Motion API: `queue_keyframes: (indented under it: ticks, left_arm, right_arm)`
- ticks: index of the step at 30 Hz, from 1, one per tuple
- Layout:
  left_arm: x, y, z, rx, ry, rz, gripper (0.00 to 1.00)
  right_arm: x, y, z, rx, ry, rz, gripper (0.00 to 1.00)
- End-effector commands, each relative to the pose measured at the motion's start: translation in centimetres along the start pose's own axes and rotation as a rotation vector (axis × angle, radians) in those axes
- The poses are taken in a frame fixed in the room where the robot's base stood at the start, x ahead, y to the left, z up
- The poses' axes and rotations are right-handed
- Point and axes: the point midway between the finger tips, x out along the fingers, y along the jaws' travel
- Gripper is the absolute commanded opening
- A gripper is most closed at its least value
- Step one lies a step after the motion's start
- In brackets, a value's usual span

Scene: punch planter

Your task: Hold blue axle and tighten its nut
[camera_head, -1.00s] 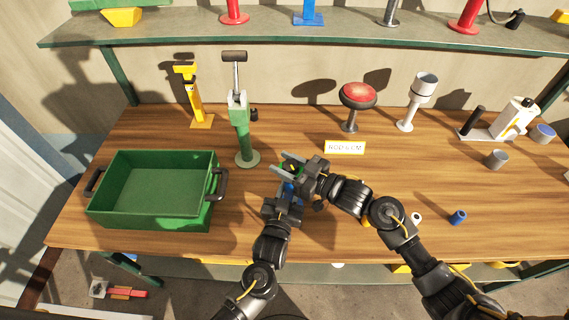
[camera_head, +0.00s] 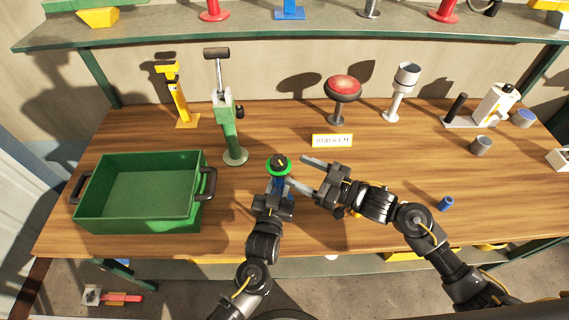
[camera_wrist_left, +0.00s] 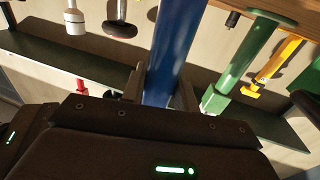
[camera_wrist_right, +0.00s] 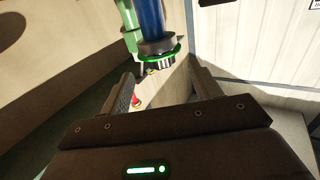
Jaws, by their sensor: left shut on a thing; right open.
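The blue axle (camera_wrist_left: 172,50) is held upright in my left gripper (camera_head: 276,190), whose jaws are shut on its shaft. Its top end carries a bright green ring (camera_head: 270,171) and a dark nut (camera_head: 280,160) in the head view. In the right wrist view the axle (camera_wrist_right: 150,18) hangs in from the top, with a dark collar, the green ring (camera_wrist_right: 162,58) and the ridged nut. My right gripper (camera_head: 299,173) is open and empty just right of the axle, apart from the nut. I cannot tell whether the nut is tight.
A green crate (camera_head: 84,190) stands at the left. A green pump-like tool (camera_head: 229,135) stands behind the axle. Bare tabletop lies between.

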Motion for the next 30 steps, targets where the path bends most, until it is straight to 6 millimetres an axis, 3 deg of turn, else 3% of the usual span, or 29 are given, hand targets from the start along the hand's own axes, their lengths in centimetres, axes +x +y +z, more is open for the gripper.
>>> queue_keyframes:
  ticks: [7, 22, 30]
  left_arm:
    - [0.0, 0.1, -0.1, 0.000, 0.001, 0.002, 0.00]
    - [0.0, 0.1, -0.1, 0.000, 0.001, 0.002, 0.00]
    - [0.0, 0.1, -0.1, 0.000, 0.001, 0.001, 0.00]
  right_arm:
    - [-2.9, 0.0, 0.0, -0.001, 0.000, -0.001, 0.63]
    - [-3.9, 0.0, 0.1, 0.000, -0.001, 0.001, 0.63]
    - [-8.9, -0.1, 0.2, 0.000, -0.006, -0.001, 0.63]
